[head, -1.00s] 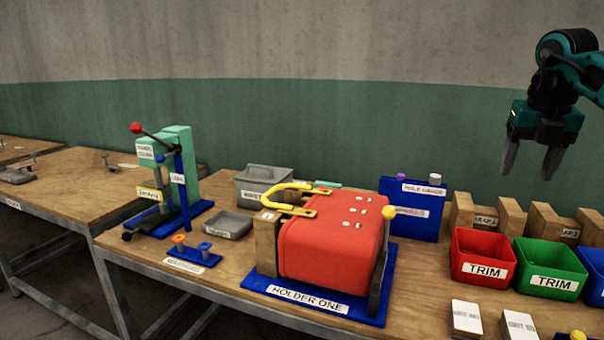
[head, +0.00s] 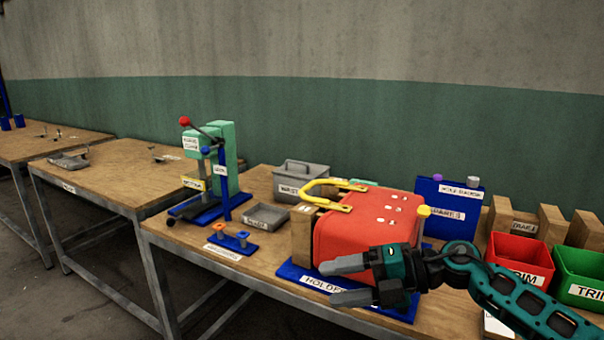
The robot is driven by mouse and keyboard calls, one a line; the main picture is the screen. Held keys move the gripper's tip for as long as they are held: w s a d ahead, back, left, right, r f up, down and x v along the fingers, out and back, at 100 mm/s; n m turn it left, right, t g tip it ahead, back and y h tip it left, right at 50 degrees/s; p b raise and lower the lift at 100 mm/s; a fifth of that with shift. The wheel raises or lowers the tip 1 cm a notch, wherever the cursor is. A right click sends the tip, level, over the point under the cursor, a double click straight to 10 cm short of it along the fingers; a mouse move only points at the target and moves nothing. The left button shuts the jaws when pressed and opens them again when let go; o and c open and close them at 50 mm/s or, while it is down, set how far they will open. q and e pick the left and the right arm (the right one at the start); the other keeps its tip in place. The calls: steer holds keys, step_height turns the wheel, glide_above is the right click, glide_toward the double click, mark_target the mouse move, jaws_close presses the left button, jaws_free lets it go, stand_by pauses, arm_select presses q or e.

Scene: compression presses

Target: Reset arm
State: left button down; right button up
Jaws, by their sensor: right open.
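My right arm comes in from the lower right. Its gripper (head: 340,282) is open and empty, with its two grey fingers pointing left. It is in front of the red case (head: 370,228) and hides part of the case's lower front and of the blue holder plate (head: 292,273). I cannot tell whether it touches either one. A yellow U-shaped handle (head: 322,188) lies at the top left of the red case, by a wooden block (head: 303,238). My left gripper is not in view.
A green press (head: 222,155) with a red-knobbed lever stands left on the bench. Red (head: 520,262) and green (head: 583,283) trim bins stand at right. A blue board (head: 449,208) stands behind.

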steer(key=s+a+f+m+t+y, duration=0.2)
steer(key=s+a+m+t+y, duration=0.15)
steer(key=m+t, duration=0.3)
steer(key=s+d+f+m+t+h, duration=0.1)
steer(key=s+d+f+m+h, duration=0.6)
steer(key=f+m, duration=0.5)
steer(key=s+d+f+m+t+h, duration=0.1)
steer(key=s+d+f+m+h, duration=0.6)
steer(key=f+m, duration=0.5)
steer(key=s+m+h, duration=0.1)
steer(key=s+h, duration=0.1)
steer(key=s, duration=0.1)
steer(key=shift+s+d+f, duration=0.15)
steer(key=shift+s+f, duration=0.05)
steer(key=shift+s, duration=0.2)
